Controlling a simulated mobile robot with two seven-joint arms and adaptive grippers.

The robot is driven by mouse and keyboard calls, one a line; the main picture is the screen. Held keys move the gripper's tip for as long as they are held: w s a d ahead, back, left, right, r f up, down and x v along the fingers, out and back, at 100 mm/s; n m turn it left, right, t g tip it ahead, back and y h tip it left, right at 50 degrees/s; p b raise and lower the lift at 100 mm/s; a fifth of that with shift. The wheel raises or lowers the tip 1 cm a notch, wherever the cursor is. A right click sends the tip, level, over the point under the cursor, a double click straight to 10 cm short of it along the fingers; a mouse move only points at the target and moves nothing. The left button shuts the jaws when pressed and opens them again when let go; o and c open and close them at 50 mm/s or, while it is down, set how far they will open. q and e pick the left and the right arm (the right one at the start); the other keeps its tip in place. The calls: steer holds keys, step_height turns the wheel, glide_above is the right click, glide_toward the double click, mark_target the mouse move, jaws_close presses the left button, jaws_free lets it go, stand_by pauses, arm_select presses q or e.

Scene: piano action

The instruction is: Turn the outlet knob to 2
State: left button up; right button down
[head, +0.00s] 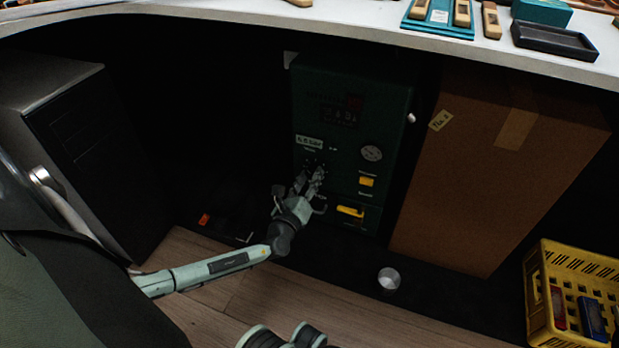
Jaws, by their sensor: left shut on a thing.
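A dark green cabinet unit (353,110) stands under the white desk, with a red display, a round gauge (372,153), a yellow switch (366,182) and a yellow handle (350,211) on its front. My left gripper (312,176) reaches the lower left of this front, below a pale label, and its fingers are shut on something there. The fingers cover what they hold, so the outlet knob and its setting cannot be made out. Part of my right arm shows at the bottom edge; its gripper is not clearly visible.
A tall brown cardboard box (500,165) stands right of the unit. A yellow crate (568,258) with several items sits at the lower right. A silver round object (389,278) lies on the dark floor strip. The white desktop (330,22) overhangs above. A dark cabinet (85,140) stands left.

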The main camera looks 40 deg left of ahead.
arm_select(q)
steer(key=o, duration=1.1)
steer(key=shift+c, duration=0.2)
steer(key=shift+o, duration=0.5)
steer(key=v, duration=1.2)
